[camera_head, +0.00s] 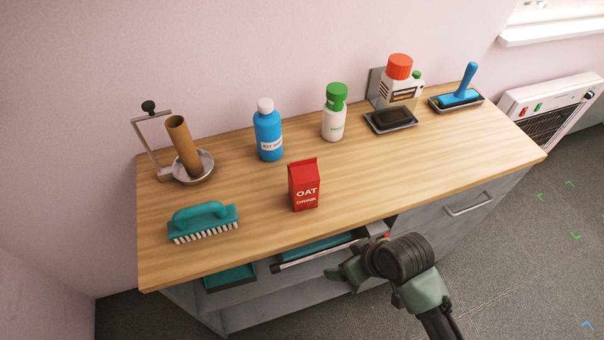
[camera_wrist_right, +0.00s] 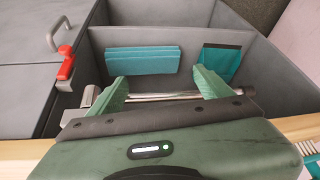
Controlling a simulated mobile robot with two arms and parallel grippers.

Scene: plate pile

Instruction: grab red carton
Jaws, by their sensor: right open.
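The red carton (camera_head: 304,186), labelled "OAT DRINK", stands upright on the wooden countertop near its front middle. It does not show in the right wrist view. My right gripper (camera_head: 347,269) is in front of the counter's front edge, to the right of and nearer than the carton, apart from it. In the right wrist view my right gripper (camera_wrist_right: 165,86) has its fingers spread, with a silver bar (camera_wrist_right: 160,97) seen between and beyond them. Whether the fingers touch the bar cannot be told. My left gripper is not in view.
On the countertop (camera_head: 400,165) stand a teal brush (camera_head: 203,222), a tube on a metal holder (camera_head: 183,146), a blue bottle (camera_head: 268,135), a green-capped bottle (camera_head: 334,118) and dark trays (camera_head: 390,120). Open compartments below hold teal items (camera_wrist_right: 143,60). Countertop right of the carton is clear.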

